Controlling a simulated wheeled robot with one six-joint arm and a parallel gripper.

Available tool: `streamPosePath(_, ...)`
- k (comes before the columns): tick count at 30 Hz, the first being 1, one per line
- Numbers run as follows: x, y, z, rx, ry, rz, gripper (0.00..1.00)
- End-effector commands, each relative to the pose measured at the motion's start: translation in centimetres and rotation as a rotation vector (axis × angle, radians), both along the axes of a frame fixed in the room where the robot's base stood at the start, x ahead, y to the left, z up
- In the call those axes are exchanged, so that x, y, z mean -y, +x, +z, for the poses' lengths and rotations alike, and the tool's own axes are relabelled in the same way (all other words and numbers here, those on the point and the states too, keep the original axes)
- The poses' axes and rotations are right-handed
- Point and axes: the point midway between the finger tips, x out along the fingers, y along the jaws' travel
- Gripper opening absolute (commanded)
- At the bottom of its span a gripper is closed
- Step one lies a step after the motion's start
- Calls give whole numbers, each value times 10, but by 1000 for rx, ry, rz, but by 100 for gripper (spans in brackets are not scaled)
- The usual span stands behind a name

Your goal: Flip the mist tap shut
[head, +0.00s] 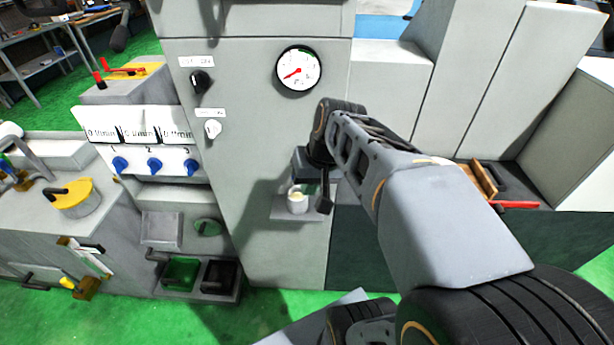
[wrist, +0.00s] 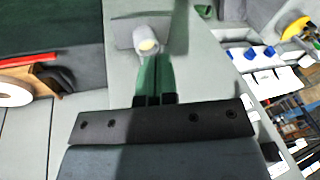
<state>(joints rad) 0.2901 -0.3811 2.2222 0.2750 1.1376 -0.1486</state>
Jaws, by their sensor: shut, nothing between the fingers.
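I cannot tell for sure which fitting is the mist tap, as the labels are too small to read. A black knob (head: 200,82) and a white knob (head: 212,129) are on the grey cabinet front. My gripper (head: 312,187) points down in front of the cabinet, well right of these.
A round gauge (head: 298,71) is above. Several blue knobs (head: 154,166) sit on the left panel. A yellow part with a black handle (head: 75,195) is at far left. Green floor (head: 200,322) is open in front.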

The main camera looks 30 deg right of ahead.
Motion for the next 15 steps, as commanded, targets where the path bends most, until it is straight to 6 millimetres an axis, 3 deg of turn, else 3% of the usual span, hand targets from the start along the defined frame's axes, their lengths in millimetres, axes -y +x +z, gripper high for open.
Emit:
streamPosePath(1,18,13,-11,-32,73,-49,0)
streamPosePath(6,73,46,-16,-50,328,-138,0)
streamPosePath(12,131,63,-19,11,531,-186,0)
streamPosePath(15,147,66,-19,38,580,-194,0)
